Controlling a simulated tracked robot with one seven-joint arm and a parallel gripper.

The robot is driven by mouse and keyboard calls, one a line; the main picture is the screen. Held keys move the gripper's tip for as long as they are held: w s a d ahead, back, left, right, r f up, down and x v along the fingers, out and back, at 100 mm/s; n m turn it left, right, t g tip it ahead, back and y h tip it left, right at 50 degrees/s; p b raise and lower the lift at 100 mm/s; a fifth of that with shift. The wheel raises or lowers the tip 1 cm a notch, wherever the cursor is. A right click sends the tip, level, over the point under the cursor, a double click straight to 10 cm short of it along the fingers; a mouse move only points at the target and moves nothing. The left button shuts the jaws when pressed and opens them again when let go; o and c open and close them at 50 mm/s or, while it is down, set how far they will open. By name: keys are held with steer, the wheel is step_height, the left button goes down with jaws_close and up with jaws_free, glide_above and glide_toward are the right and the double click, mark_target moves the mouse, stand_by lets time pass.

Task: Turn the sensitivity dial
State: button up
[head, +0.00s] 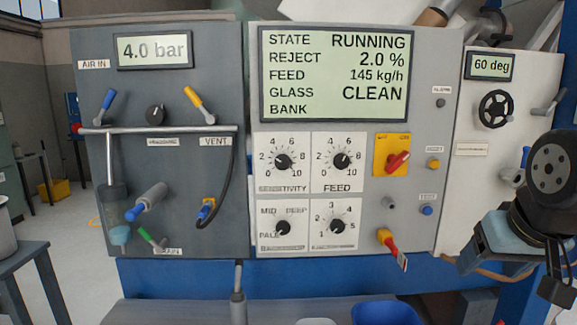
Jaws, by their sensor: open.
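The sensitivity dial (283,162) is a black knob on a white square plate with a scale from 0 to 10. It is the upper left of a block of dials on the light grey panel, below the display. Its pointer is too small to read surely. My gripper (510,278) is at the far right edge, in front of the white panel and well apart from the dial. It is open and seems empty. Nothing hides the dial.
The feed dial (341,161) is right beside it, with two more dials below. The display (335,73) reads RUNNING, REJECT 2.0 %. A blue bin (385,313) stands below.

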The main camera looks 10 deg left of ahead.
steer(key=w+a+n+t+y, duration=0.2)
steer(key=w+a+t, duration=0.1)
steer(key=w+a, duration=0.7)
steer(key=t+y, duration=0.3)
steer(key=t, duration=1)
glide_toward(282, 165)
steer(key=x, duration=0.9)
steer(key=shift+w, duration=0.2)
steer(key=c, duration=1)
steer(key=shift+s+a, duration=0.2)
steer(key=shift+a, duration=0.1)
steer(key=shift+w+d, duration=0.15)
steer(key=shift+d, duration=0.1)
steer(key=shift+c, duration=0.2)
